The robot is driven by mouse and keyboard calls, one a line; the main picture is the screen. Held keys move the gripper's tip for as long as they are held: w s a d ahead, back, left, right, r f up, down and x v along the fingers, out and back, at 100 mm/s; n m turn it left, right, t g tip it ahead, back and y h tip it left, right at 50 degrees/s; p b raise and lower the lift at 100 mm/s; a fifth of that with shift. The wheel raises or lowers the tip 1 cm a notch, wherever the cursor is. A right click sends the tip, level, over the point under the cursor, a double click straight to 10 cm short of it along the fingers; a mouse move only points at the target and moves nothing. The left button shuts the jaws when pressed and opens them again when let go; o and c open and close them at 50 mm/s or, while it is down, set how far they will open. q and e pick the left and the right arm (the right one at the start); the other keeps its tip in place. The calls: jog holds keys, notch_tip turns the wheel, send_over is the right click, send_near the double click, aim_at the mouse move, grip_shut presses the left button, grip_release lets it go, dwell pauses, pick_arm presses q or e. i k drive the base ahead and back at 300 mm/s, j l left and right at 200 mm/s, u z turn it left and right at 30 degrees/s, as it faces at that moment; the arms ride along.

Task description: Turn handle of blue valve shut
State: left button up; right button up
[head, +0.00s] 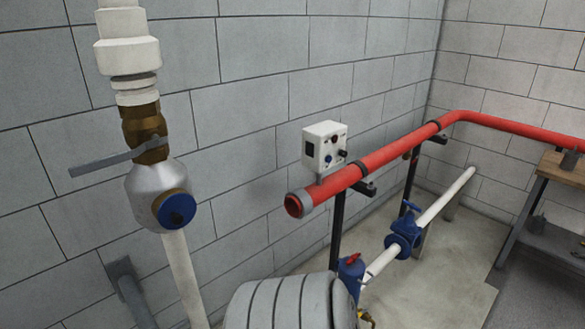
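A blue valve (403,241) sits on the low white pipe (440,201) near the wall, right of centre. Its small blue handle (411,206) stands at its top; its exact setting is too small to tell. A second blue fitting (350,272) with a red top part (354,259) stands nearer, by the large grey ribbed body at the bottom. Neither gripper shows in the head view, and nothing is seen touching either blue part.
A white vertical pipe (184,275) with a brass valve and a long grey lever (113,160) stands at left. A red pipe (390,152) with a white control box (324,146) runs along the wall. A wooden-topped bench (560,168) stands at right. Floor between is clear.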

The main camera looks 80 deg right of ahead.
aim_at(411, 206)
jog(key=z, duration=3.6)
jog(key=u, duration=0.35)
jog(key=i+l+u, duration=0.2)
jog(key=u, duration=0.25)
jog(key=i+l+u, duration=0.1)
jog(key=l+u, duration=0.35)
jog(key=i+l+u, duration=0.1)
jog(key=l+u, duration=0.2)
jog(key=u, duration=0.15)
jog(key=l+u, duration=0.45)
